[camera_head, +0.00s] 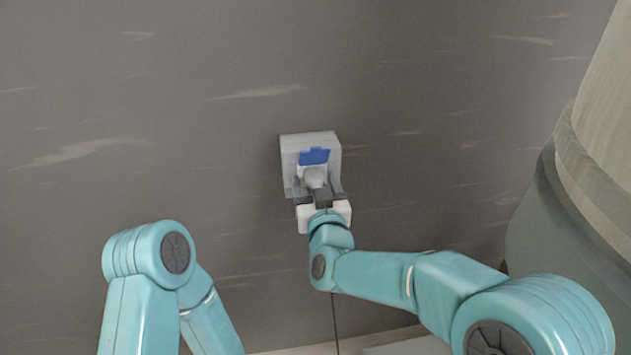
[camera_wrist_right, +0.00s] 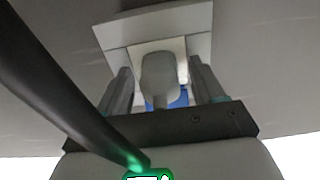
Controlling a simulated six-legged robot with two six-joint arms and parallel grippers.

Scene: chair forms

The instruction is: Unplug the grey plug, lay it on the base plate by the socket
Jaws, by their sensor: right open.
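The grey plug (camera_head: 314,177) is at the front of the socket, and it shows between my right gripper's fingers in the right wrist view (camera_wrist_right: 159,78). The socket has a pale face with a blue part (camera_head: 314,156) and sits on a light grey base plate (camera_head: 290,143). My right gripper (camera_head: 319,187) is open, with one finger on each side of the plug and gaps between. Part of the plug is hidden by the gripper in the head view. My left arm is at the lower left; its gripper is out of view.
A dark grey streaked surface (camera_head: 150,80) surrounds the base plate and is clear around it. A large rounded pale and grey-green form (camera_head: 590,180) stands at the right edge. A dark cable-like strip (camera_wrist_right: 65,90) crosses the left of the right wrist view.

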